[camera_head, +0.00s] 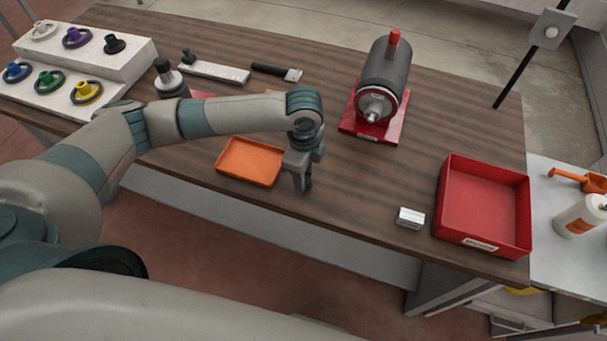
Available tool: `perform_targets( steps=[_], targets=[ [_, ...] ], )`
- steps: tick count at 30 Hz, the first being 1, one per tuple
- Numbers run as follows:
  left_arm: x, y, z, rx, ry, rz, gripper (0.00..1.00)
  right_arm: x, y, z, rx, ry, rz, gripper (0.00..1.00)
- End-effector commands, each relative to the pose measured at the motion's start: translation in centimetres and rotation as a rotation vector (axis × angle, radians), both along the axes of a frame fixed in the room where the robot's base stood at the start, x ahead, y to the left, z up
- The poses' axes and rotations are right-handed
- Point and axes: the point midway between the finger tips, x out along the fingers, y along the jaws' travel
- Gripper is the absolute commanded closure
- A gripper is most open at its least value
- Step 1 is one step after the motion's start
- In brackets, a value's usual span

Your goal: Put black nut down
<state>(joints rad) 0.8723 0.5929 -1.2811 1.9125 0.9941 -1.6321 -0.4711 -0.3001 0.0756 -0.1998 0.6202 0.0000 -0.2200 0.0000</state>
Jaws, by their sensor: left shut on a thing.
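My left gripper (302,184) points down over the front part of the wooden table (350,190), just right of the orange tray (248,161). It is shut on a small dark piece at its fingertips, which I take to be the black nut; the fingers hide most of it. I cannot tell whether the piece touches the tabletop. My right gripper is not in view.
A white stepped rack (130,62) with coloured round pieces stands at back left. A dark cylindrical motor (385,75) sits on a red base (350,118). A red bin (485,205) and a small silver block (410,218) are at right. Table between gripper and block is clear.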

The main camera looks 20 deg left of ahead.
Motion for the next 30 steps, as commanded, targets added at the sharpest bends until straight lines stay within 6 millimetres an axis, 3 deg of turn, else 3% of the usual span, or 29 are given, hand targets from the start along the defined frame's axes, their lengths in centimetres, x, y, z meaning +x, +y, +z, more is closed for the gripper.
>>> perform_targets(
  steps=[5,13,14,16,30],
  targets=[
    [0.01,-0.03,-1.09,0.000,-0.001,-0.001,0.96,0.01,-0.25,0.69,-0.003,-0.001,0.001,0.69],
    [0.02,-0.02,-1.22,0.000,-0.001,-0.001,0.96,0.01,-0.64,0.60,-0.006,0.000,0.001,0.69],
    [0.01,-0.02,-1.23,0.000,-0.001,-0.001,0.65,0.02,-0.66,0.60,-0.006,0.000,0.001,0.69],
    [0.01,-0.02,-1.23,0.000,-0.001,-0.001,0.50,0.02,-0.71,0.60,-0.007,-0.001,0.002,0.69],
    [0.10,-0.02,-0.64,-0.001,-0.003,-0.001,0.50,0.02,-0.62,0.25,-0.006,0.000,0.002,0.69]
  ],
)
